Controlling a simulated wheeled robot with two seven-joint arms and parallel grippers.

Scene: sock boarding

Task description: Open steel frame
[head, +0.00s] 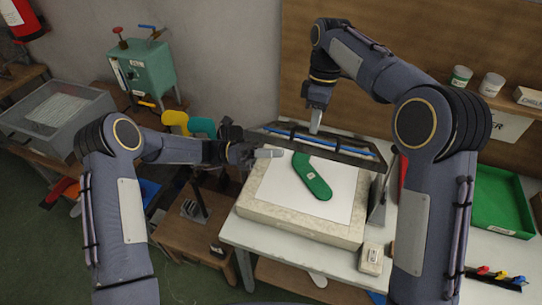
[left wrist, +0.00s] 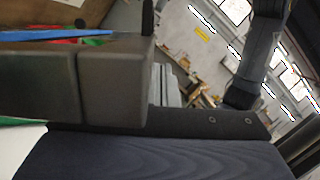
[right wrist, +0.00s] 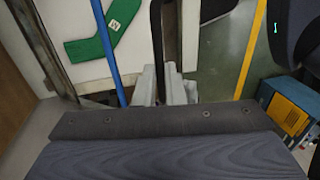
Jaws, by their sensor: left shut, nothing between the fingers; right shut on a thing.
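The dark steel frame (head: 350,152) with a blue strip (head: 357,148) stands raised along the back edge of the pale padded block (head: 258,222). A green sock-shaped piece (head: 312,178) with a small white label lies on the white sheet (head: 275,190) on that block. My right gripper (head: 315,127) is shut on a dark bar of the frame, which runs to its fingers in the right wrist view (right wrist: 165,40). My left gripper (head: 276,153) is shut and empty, near the frame's left end, above the sheet. A dark block close to its camera (left wrist: 100,85) hides part of the left wrist view.
A wooden side table (head: 190,240) with a black stand is at the left. A yellow form (head: 175,120) and a teal form (head: 203,127) stand behind it. A green tray (head: 500,203) is at the right. A small pale box (head: 371,258) sits at the bench's front.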

